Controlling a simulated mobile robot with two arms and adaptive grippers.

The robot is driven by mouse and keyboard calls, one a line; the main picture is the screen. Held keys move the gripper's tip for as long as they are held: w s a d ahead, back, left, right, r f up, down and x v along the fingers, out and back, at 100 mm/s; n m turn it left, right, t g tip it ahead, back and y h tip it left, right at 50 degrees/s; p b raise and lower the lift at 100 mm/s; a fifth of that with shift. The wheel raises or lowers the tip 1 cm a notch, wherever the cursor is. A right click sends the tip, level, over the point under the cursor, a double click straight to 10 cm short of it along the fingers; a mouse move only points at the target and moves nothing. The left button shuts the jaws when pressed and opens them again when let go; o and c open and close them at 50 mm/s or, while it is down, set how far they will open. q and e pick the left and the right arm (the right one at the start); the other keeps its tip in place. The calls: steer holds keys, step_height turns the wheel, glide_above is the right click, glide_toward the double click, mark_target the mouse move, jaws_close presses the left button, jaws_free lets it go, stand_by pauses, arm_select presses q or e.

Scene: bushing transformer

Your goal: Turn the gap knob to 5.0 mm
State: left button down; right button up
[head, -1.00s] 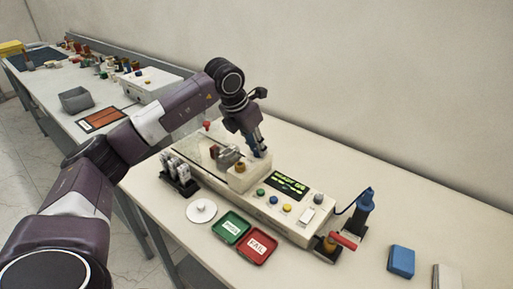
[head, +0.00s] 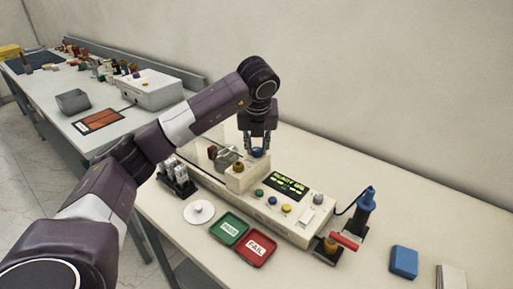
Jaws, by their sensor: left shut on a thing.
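The test device (head: 262,204) is a long cream box on the table, with a raised block at its left end. A dark blue round knob (head: 258,152) sits at that block, apparently the gap knob. My left gripper (head: 257,149) points down over it, shut on the knob with a finger on each side. The fingers hide part of the knob, and no gap scale can be read. The lit display (head: 288,186) shows green-yellow text that seems to start with READY; its smaller line is unreadable. My right gripper is not in view.
Green (head: 229,229) and red (head: 257,247) trays lie in front of the device, beside a white disc (head: 199,212). A blue tool in a stand (head: 366,202) and a blue block (head: 404,262) are to the right. A second bench stands at the back left.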

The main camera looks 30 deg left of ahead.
arm_select(q)
steer(key=shift+r+n, duration=0.1)
steer(key=shift+n, duration=0.3)
steer(key=c, duration=1.7)
jaws_free()
steer(key=v, duration=1.2)
steer(key=shift+w+d, duration=0.1)
steer(key=shift+w, duration=0.05)
